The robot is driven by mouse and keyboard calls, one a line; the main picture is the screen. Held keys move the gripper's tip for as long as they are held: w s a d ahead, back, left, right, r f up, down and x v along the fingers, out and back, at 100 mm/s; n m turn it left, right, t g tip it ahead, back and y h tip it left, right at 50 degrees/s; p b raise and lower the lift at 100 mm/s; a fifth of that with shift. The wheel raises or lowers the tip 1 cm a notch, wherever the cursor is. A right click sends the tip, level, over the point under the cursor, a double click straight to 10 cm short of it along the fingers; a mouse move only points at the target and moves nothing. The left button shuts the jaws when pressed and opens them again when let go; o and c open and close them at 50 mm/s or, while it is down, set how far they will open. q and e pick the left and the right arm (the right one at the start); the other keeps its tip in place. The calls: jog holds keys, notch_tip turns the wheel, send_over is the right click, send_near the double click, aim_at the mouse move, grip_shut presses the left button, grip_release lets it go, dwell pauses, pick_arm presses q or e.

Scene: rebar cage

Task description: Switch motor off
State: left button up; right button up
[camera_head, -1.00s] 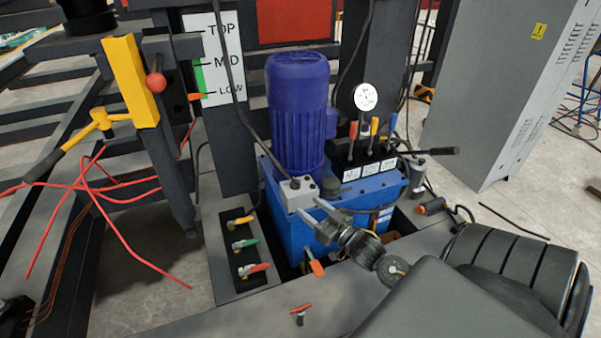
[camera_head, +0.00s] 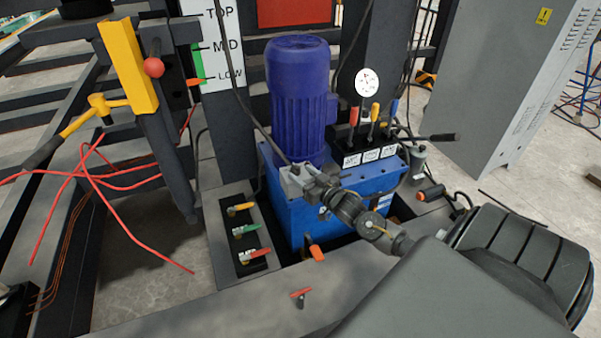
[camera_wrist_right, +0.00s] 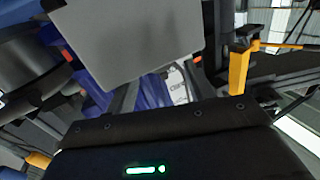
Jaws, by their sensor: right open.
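The blue motor (camera_head: 300,95) stands upright on a blue tank (camera_head: 330,205) in the middle of the head view. A small grey switch box (camera_head: 293,182) sits at the motor's lower front. My right gripper (camera_head: 308,180) is open, with its fingers at the right side of the switch box; they cover part of its face. I cannot tell whether they touch it. In the right wrist view a grey box face (camera_wrist_right: 130,40) fills the upper middle, close to the camera, with the blue motor (camera_wrist_right: 95,95) behind it. My left gripper is not in view.
Levers with coloured handles (camera_head: 374,115) and a pressure gauge (camera_head: 368,82) stand right of the motor. Coloured valves (camera_head: 248,232) are at the lower left of the tank. A yellow post with a red knob (camera_head: 130,70) is at left. A grey cabinet (camera_head: 490,90) stands at right.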

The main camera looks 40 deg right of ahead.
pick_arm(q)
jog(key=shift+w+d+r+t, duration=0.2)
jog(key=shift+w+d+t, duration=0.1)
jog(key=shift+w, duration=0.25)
pick_arm(e)
jog(key=shift+w, duration=0.85)
jog(key=shift+c, duration=0.3)
jog(key=c, duration=0.9)
jog(key=n+y, duration=0.1)
jog(key=y, duration=0.1)
jog(key=shift+d+n+y, duration=0.3)
jog(key=shift+n+y, duration=0.1)
jog(key=n+y, duration=0.1)
jog(key=n+g+y+b, duration=0.1)
jog(key=y, duration=0.1)
jog(key=shift+w+d+y, duration=0.1)
jog(key=shift+d+y, duration=0.05)
jog(key=shift+y, duration=0.15)
jog(key=shift+n+y, duration=0.3)
jog(key=shift+n, duration=0.1)
jog(key=o, duration=1)
jog(key=shift+c, duration=0.2)
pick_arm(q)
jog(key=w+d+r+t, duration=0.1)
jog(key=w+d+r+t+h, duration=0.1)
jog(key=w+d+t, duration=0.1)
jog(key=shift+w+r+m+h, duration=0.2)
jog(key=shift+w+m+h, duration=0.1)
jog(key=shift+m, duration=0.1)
